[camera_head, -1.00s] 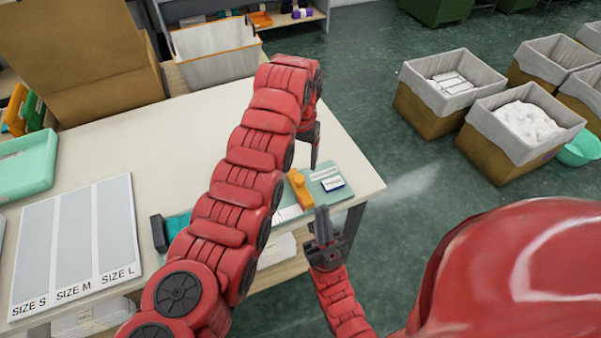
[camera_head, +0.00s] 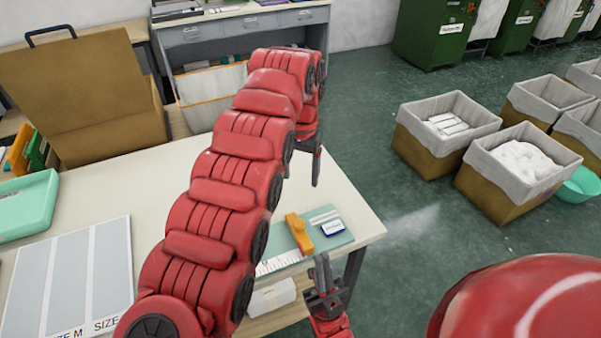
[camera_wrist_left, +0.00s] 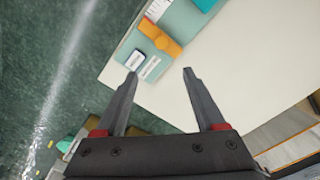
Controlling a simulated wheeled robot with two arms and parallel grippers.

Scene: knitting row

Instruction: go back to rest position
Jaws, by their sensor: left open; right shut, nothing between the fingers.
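My left arm reaches in from the left across the table (camera_head: 350,207). My left gripper (camera_head: 316,165) points down above the table's right part, behind the teal mat. In the left wrist view its two fingers (camera_wrist_left: 160,75) stand wide apart with nothing between them. My right gripper (camera_head: 322,272) is low in the head view, at the table's front edge beside the mat's near side. Its fingers are together and hold nothing that I can see.
A teal mat (camera_head: 341,238) carries an orange tool (camera_head: 299,233) and a small white-and-blue box (camera_head: 332,227). Size panels (camera_head: 75,270) and a mint tray (camera_head: 25,205) lie at left. Lined bins (camera_head: 447,128) stand on the floor at right. Open floor (camera_head: 400,270) lies right of the table.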

